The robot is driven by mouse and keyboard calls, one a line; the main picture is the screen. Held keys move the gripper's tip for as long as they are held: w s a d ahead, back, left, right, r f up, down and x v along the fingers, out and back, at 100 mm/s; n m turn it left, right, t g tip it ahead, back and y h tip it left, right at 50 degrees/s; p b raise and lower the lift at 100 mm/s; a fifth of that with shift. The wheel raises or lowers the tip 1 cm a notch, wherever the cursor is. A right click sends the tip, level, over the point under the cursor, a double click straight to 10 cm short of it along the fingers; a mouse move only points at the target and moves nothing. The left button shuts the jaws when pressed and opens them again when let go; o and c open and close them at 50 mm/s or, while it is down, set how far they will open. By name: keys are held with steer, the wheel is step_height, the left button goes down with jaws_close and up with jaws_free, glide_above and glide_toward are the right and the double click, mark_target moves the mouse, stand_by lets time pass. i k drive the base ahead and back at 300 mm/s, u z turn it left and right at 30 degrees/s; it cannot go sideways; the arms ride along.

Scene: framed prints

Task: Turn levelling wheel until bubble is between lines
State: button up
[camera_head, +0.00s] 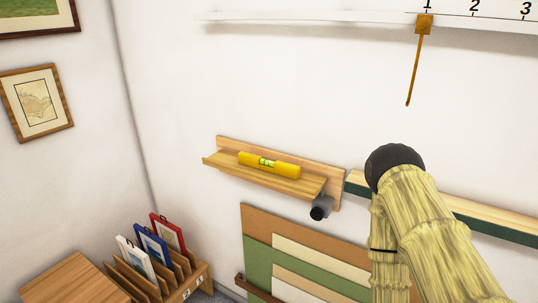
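A yellow spirit level (284,169) lies on a small wooden wall shelf (225,163). Its green vial (266,162) has dark lines, but the bubble is too small to place against them. A dark grey wheel (319,210) sticks out below the shelf's right end. The shelf looks tilted down to the right in the picture, but I cannot tell how much of that is the viewing angle. My arm rises at the lower right, to the right of the wheel and apart from it in the picture. My gripper does not show.
A green-edged wooden rail (480,223) runs right from the shelf, partly behind my arm. Coloured boards (258,252) lean below. A rack (184,287) of small frames stands lower left. A pointer (413,75) hangs from a white scale (350,18) above.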

mark_target(317, 214)
steer(key=z, duration=2.15)
steer(key=k, duration=1.45)
steer(key=u, duration=1.6)
steer(key=i, duration=0.5)
steer(key=u, duration=0.1)
